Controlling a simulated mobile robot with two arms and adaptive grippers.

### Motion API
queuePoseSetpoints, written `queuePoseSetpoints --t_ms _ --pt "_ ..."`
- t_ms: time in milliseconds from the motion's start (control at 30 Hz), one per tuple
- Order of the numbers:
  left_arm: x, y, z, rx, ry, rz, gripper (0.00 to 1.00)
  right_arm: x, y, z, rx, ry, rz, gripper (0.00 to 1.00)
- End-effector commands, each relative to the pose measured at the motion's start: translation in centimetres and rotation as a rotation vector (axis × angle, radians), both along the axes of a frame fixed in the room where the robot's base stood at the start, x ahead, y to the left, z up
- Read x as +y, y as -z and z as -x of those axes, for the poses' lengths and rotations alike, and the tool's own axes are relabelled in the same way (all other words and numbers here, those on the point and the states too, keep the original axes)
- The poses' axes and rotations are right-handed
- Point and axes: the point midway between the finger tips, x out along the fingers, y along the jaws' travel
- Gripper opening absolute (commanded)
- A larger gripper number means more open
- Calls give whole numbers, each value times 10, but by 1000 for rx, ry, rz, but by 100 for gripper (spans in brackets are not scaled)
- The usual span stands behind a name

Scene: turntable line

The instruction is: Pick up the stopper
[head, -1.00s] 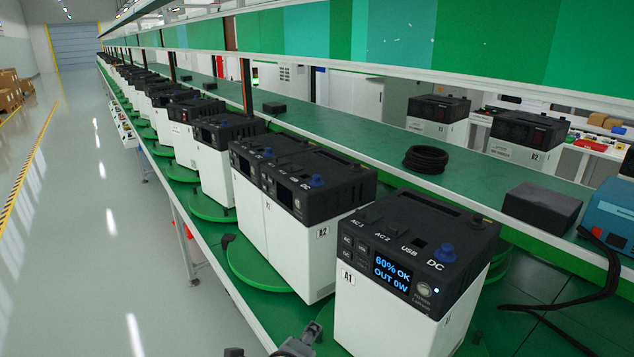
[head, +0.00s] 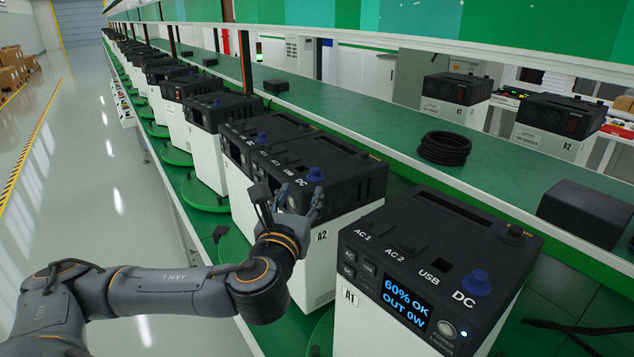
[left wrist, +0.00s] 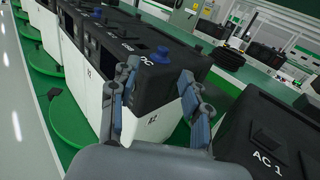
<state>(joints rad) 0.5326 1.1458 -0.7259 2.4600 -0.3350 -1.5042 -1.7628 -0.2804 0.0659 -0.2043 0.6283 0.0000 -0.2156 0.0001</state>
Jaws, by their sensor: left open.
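Blue stoppers sit on the DC corners of the black-topped units. One stopper (head: 476,282) is on unit A1 (head: 400,290) at the front. Another stopper (head: 315,174) is on unit A2 (head: 330,235), and a third (head: 261,136) is on the unit behind it. My left gripper (head: 298,200) is in front of A2's near top edge, close below its stopper. In the left wrist view, that stopper (left wrist: 162,53) shows beyond and between the open, empty fingers (left wrist: 160,76). I cannot tell whether a finger touches A2. My right gripper is not in view.
Units stand in a long row on green turntables (head: 205,195). A small black plug (head: 219,234) is beside A2's turntable. A green shelf (head: 385,150) behind holds a coiled black cable (head: 444,148) and a dark box (head: 588,208). The left aisle is clear.

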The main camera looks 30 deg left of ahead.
Motion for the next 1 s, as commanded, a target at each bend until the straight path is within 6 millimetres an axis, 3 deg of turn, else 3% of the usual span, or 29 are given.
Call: queuePoseSetpoints --t_ms 33,100,200,300,500,600,800,1000 --pt "3 6 -7 -8 -2 2 47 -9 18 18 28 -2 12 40" --pt "10 -3 -22 0 -4 1 47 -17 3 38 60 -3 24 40" --pt "17 -3 -39 0 -3 3 47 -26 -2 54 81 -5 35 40" --pt "21 -2 -51 -1 -1 4 47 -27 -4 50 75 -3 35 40" --pt "25 -2 -63 -1 -1 4 47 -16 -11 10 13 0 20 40" --pt "26 -4 -76 0 0 5 47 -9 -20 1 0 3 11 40" --pt "34 -2 -102 1 -2 4 47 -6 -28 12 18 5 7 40" --pt "37 0 -109 1 0 4 47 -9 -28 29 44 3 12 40"
